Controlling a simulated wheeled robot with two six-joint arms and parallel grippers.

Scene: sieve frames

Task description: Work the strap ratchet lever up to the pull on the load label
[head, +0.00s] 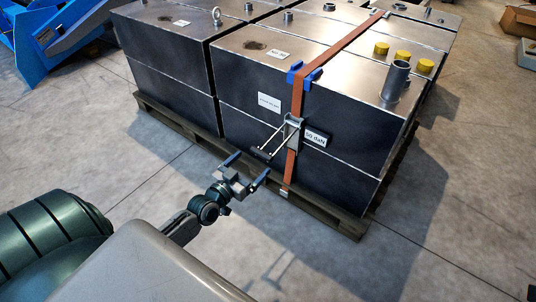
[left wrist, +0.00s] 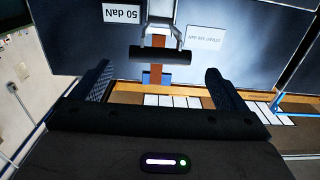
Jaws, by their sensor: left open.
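An orange strap (head: 297,100) runs over the dark metal load block (head: 345,115) and down its front. The metal ratchet (head: 291,127) sits on it, its lever (head: 276,139) sticking out and down toward me. The lever's black crossbar (left wrist: 160,56) shows in the left wrist view. My left gripper (head: 247,169) is open and empty, just short of the lever end. The crossbar appears ahead between its fingers (left wrist: 158,78), apart from them. My right gripper is out of view.
The blocks stand on a wooden pallet (head: 330,212). A second white label (head: 269,102) is left of the strap. Blue corner guards (head: 304,75) sit under the strap at the top edge. Blue equipment (head: 45,40) stands far left. The floor in front is clear.

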